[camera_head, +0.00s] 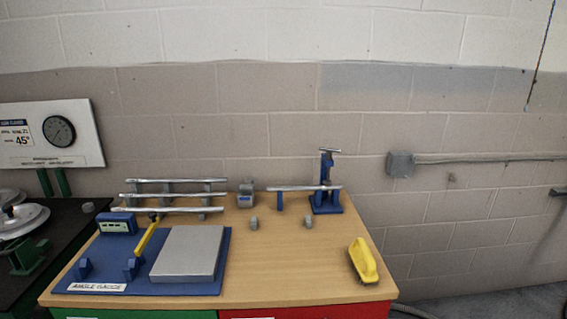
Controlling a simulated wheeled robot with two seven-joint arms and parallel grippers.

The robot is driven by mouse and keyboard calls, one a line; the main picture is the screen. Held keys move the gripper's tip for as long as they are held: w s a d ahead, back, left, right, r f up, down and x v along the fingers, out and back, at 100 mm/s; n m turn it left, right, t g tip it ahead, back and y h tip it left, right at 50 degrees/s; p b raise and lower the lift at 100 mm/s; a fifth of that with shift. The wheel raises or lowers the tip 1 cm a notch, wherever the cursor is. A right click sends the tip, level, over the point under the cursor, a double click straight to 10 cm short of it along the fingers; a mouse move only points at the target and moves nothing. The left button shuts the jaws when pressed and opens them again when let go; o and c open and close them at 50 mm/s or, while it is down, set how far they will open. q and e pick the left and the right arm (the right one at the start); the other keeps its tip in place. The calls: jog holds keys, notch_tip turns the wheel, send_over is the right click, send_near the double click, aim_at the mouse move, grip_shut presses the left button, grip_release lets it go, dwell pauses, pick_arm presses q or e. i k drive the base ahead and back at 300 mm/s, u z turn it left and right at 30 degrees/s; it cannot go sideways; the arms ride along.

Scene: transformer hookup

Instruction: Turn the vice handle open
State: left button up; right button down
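A blue vice (326,198) stands upright at the back right of the wooden workbench. Its handle (330,151) is a short, pale metal crossbar on top, nearly level. A long metal bar (290,188) runs level from the vice to the left, past a small blue support (280,201). Whether the jaws are tight on the bar is too small to tell. Neither of my grippers is in view.
Left on the bench (300,270) are a blue angle-gauge board (200,289) with a grey plate (190,253), and a rack of several metal bars (175,196). A yellow-handled brush (363,262) lies front right. The bench middle is mostly clear.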

aim_at(328, 156)
jog(key=z, duration=0.55)
jog(key=i, duration=0.4)
jog(key=z, duration=0.7)
jog(key=i, duration=0.8)
jog(key=u, duration=0.75)
jog(key=i, duration=0.45)
jog(key=u, duration=0.6)
